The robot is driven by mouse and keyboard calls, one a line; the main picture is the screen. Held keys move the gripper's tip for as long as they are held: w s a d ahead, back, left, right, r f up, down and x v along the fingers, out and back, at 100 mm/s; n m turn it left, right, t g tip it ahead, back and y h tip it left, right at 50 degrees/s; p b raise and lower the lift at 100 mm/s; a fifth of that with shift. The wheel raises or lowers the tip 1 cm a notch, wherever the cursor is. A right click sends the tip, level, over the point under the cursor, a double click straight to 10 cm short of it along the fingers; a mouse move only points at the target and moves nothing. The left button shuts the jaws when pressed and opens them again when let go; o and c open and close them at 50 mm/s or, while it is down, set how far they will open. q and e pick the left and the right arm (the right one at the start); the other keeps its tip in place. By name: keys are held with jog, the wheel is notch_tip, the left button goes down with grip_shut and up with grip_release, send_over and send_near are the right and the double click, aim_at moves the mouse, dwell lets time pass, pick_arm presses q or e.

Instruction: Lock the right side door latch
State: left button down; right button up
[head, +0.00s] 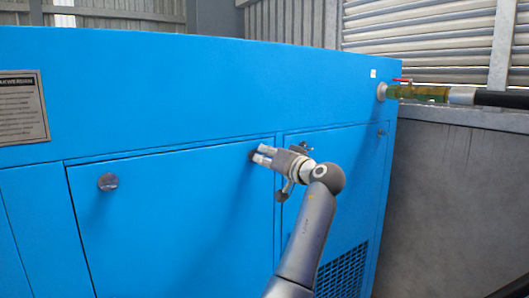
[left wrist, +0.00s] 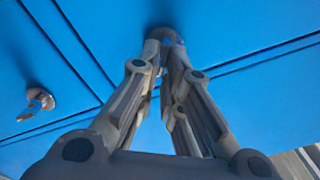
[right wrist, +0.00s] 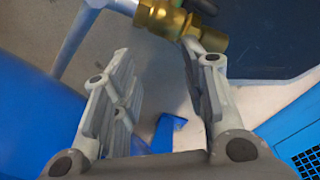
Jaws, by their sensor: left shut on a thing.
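The blue cabinet (head: 170,95) has a wide door (head: 165,225) and a narrower right door (head: 345,185). My left gripper (head: 259,155) is at the upper right corner of the wide door. It is shut on a round latch (left wrist: 166,37), mostly hidden by the fingers. Another latch (left wrist: 37,100), with a small raised tab, shows apart from the gripper in the left wrist view. Round latches also show at the wide door's upper left (head: 108,182) and the right door's upper right (head: 381,132). My right gripper (right wrist: 163,52) is open, with nothing between its fingers.
A brass valve (right wrist: 172,20) is close to my right fingertips; contact cannot be told. In the head view, a red-handled valve (head: 402,81) and black hose (head: 500,98) leave the cabinet's right end. A grey wall (head: 450,190) stands at right.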

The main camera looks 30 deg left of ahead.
pick_arm(q)
jog(key=shift+w+d+f+m+p, duration=0.15)
jog(key=shift+m+p, duration=0.95)
jog(key=shift+m, duration=0.75)
jog(key=shift+a+f+m+p, duration=0.1)
jog(key=shift+m+p, duration=1)
jog(key=shift+m, duration=0.7)
jog(key=shift+w+d+f+m+p, duration=0.15)
jog(key=shift+m+p, duration=0.95)
jog(key=shift+m, duration=0.75)
jog(key=c, duration=1.6)
grip_release()
jog(key=shift+f, duration=0.1)
